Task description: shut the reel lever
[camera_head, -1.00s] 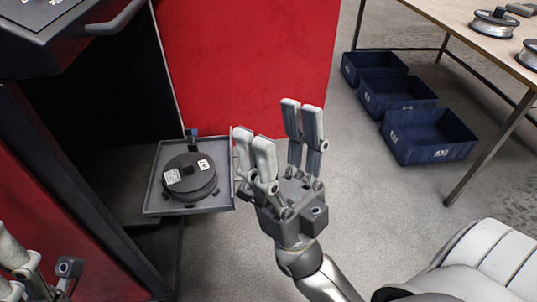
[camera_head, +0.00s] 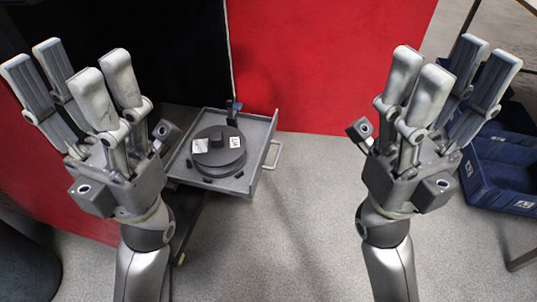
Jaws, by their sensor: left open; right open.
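A black reel (camera_head: 219,152) with white labels lies flat in an open grey drawer tray (camera_head: 262,130), which has a handle on its right side. A small dark upright lever (camera_head: 233,113) stands at the tray's back edge behind the reel. Its top looks bluish; its exact position is too small to tell. My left gripper (camera_head: 68,62) is open and empty, left of the tray, fingers pointing up. My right gripper (camera_head: 455,57) is open and empty, well right of the tray, fingers pointing up. Neither gripper touches the lever.
A red panel (camera_head: 320,60) stands behind the tray, beside a dark cabinet opening (camera_head: 180,50). Blue bins (camera_head: 500,170) sit on the floor at the right, partly behind my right gripper.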

